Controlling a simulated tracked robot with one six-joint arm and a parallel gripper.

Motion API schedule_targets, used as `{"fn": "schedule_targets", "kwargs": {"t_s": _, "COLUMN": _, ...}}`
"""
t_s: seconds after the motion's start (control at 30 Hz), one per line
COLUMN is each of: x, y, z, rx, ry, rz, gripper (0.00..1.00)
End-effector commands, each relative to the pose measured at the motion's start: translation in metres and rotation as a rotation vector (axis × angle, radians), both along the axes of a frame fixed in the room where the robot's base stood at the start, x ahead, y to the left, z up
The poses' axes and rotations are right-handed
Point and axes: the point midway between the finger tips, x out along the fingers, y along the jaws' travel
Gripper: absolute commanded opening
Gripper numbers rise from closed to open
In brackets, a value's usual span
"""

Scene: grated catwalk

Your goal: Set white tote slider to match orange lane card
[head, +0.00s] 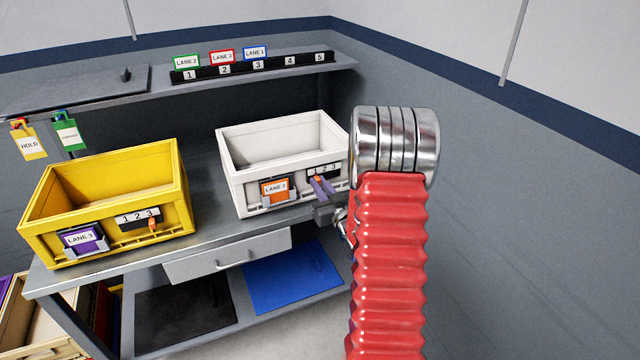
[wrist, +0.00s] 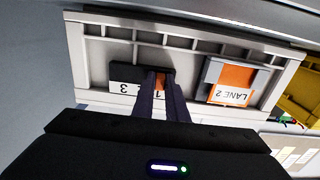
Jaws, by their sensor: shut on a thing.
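The white tote (head: 285,150) sits on the bench. The orange lane card (head: 274,191) on its front reads LANE 2; it also shows upside down in the wrist view (wrist: 231,84). Right of the card is a dark number strip marked 1 2 3 (head: 325,168). My gripper (head: 322,187) is at this strip, shut on the tote's orange slider (wrist: 161,80). In the wrist view the slider shows between the fingers, seemingly by the 1. The 3 is clear to the left; the 2 is mostly hidden by a finger.
A yellow tote (head: 60,245) with a purple LANE 3 card (head: 80,239) stands at the left. Behind is a shelf with numbered slots and lane cards (head: 222,57). A HOLD tag (head: 29,143) hangs at left. A drawer (head: 228,256) is below the bench edge.

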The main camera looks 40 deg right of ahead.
Motion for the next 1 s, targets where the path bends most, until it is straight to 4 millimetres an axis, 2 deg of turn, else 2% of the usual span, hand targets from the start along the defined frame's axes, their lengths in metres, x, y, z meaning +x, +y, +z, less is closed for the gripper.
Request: {"fn": "schedule_targets", "kwargs": {"t_s": 1.0, "x": -0.003, "y": -0.013, "z": 0.001, "rx": 0.000, "ry": -0.001, "rz": 0.000, "gripper": 0.05}}
